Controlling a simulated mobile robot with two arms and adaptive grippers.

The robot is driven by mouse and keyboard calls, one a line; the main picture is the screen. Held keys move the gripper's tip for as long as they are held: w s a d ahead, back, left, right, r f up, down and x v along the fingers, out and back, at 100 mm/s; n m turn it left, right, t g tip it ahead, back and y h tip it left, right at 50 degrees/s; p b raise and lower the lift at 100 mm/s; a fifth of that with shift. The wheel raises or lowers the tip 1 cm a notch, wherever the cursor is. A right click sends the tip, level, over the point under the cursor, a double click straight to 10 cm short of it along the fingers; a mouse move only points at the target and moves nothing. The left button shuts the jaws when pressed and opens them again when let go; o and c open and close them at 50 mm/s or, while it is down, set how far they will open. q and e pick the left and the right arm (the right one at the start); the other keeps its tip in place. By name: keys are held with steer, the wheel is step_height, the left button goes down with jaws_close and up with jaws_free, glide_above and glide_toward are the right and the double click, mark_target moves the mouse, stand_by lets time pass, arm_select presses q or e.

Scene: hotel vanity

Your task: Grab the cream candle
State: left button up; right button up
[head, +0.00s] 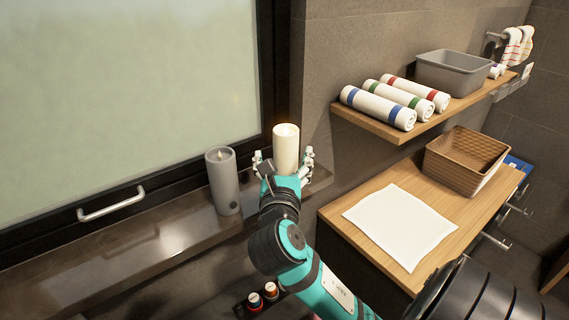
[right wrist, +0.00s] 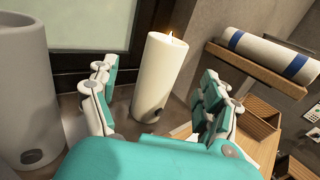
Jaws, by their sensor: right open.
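The cream candle (head: 286,148) stands upright on the dark window ledge, in the corner beside the tiled wall, with a small flame at its top. My right gripper (head: 283,160) is open, with one finger on each side of the candle. In the right wrist view the cream candle (right wrist: 159,78) stands between the fingers of my right gripper (right wrist: 158,100), with visible gaps on both sides. The candle's base shows a small dark spot in that view. My left gripper is not in view.
A grey candle (head: 222,180) stands on the ledge (head: 130,243) just left of my right gripper. A wooden shelf (head: 385,130) with rolled towels (head: 378,107) and a grey bin (head: 453,72) is at right. Below are a wooden counter (head: 455,205), white cloth (head: 400,226) and woven basket (head: 466,160).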

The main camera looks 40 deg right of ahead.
mark_target(285, 148)
steer(key=shift+x, duration=0.8)
steer(key=shift+d+r, duration=0.1)
steer(key=shift+d, duration=0.25)
steer(key=p+x, duration=0.1)
steer(key=x, duration=0.3)
steer(key=shift+w+d+p, duration=0.1)
steer(key=shift+w+p, duration=0.1)
steer(key=shift+p, duration=0.15)
steer(key=shift+w+d, duration=0.1)
steer(key=shift+d, duration=0.05)
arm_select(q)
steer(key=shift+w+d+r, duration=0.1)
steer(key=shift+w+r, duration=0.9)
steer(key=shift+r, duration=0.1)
arm_select(e)
steer(key=c, duration=1.4)
